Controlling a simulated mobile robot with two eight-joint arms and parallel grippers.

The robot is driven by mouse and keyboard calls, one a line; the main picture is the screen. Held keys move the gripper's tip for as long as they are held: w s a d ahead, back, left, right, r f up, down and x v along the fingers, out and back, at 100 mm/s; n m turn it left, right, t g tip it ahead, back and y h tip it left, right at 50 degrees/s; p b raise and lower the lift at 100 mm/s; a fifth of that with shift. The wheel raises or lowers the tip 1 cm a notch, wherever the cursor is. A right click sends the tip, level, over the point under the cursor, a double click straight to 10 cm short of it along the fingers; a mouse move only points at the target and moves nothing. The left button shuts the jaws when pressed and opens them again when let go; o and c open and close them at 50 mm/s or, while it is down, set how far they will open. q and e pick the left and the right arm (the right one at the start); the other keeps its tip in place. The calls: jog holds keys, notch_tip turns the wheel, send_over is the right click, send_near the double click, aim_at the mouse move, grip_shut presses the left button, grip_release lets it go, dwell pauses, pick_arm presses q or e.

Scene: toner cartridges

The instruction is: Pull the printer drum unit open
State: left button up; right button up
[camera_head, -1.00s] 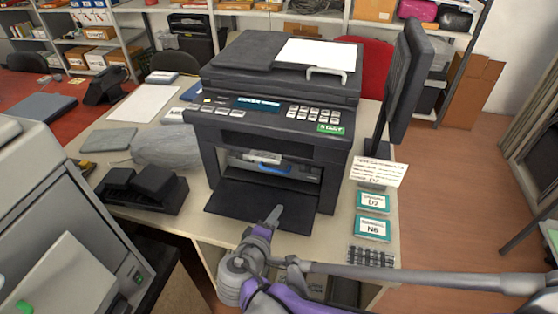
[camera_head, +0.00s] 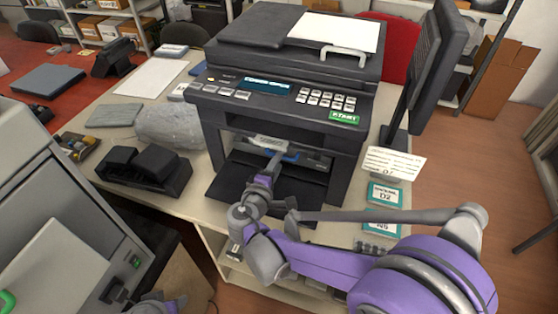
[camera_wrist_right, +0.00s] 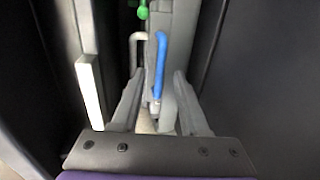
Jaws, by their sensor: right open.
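The black printer (camera_head: 290,100) stands on the table with its front door (camera_head: 245,187) folded down. Inside the opening is the grey drum unit (camera_head: 318,162) with a blue handle (camera_head: 291,157). The handle also shows in the right wrist view (camera_wrist_right: 160,68), upright in the picture, ahead of the space between the fingers. My right gripper (camera_head: 268,158) is at the printer's opening, above the lowered door. In the wrist view its two fingers (camera_wrist_right: 157,108) are spread, with no visible grip on the handle. My left gripper cannot be made out.
The monitor (camera_head: 425,75) stands at the printer's right, near cards and teal boxes (camera_head: 385,195). A black device (camera_head: 145,172) and a clear bag (camera_head: 170,125) lie left of the printer. A grey machine (camera_head: 60,220) fills the left front.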

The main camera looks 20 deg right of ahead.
jog(key=shift+x, duration=0.85)
grip_shut()
dwell(0.8)
